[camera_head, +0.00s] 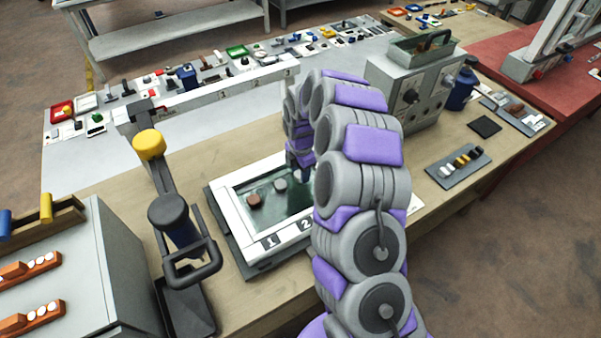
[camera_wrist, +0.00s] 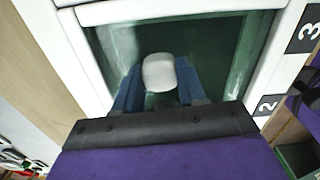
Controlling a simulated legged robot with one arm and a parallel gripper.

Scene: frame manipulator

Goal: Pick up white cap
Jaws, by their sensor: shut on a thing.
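The white cap (camera_wrist: 159,72) shows in the wrist view between the two blue fingers of my gripper (camera_wrist: 157,90). The gripper is shut on it. Behind the cap is the dark green inner surface of a white-framed tray (camera_wrist: 262,52). I cannot tell whether the cap still touches that surface. In the head view the white-framed tray (camera_head: 232,220) lies on the wooden bench, and my arm reaches over its right side.
A brown piece (camera_head: 254,200) and a grey piece (camera_head: 280,184) sit in the tray. A yellow-topped lever press (camera_head: 150,146) stands to the left. A grey control box (camera_head: 408,95) stands behind right, and a small rack (camera_head: 458,166) lies right of my arm.

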